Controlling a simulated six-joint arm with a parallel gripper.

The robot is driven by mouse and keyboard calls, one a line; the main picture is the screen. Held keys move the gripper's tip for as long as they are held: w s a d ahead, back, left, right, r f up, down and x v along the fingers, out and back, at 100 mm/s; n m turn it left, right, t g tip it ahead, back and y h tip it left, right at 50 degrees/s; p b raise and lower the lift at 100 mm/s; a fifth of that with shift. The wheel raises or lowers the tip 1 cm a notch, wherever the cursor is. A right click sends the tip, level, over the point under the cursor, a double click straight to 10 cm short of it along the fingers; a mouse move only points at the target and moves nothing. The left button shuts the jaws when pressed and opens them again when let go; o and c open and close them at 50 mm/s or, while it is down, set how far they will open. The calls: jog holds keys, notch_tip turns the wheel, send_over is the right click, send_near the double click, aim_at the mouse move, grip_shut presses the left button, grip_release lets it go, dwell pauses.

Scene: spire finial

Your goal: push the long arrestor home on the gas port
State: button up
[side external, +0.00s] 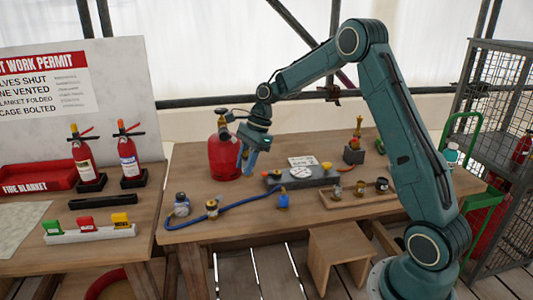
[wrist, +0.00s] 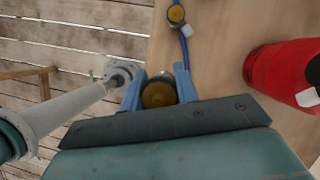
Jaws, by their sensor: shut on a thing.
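My gripper (side external: 248,163) is above the table, just right of the red gas cylinder (side external: 223,158). In the wrist view its blue fingers (wrist: 159,88) are closed on a round part with a brass face and dark rim (wrist: 159,94), which I take for the long arrestor. Its length is hidden, as I see it end-on, and the side view does not show it clearly. I cannot tell which fitting is the gas port.
A blue hose (side external: 245,216) with regulators (side external: 181,205) lies along the front of the table. A wooden tray (side external: 350,204) of small brass fittings is at the right. Two extinguishers (side external: 130,155) stand on the left bench. A stool (side external: 340,246) is below the table.

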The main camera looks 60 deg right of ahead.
aim_at(246, 153)
jog(key=shift+r, duration=3)
jog(key=shift+d+f, duration=0.1)
jog(key=d+f, duration=0.3)
jog(key=d, duration=0.6)
jog(key=d+f, duration=0.4)
jog(key=d, duration=0.4)
jog(key=shift+w+d+f, duration=0.25)
jog(key=shift+w+d, duration=0.1)
jog(key=shift+w, duration=0.05)
jog(key=shift+f, duration=0.15)
jog(key=shift+f, duration=2.75)
jog(key=shift+f, duration=0.6)
jog(key=o, duration=1)
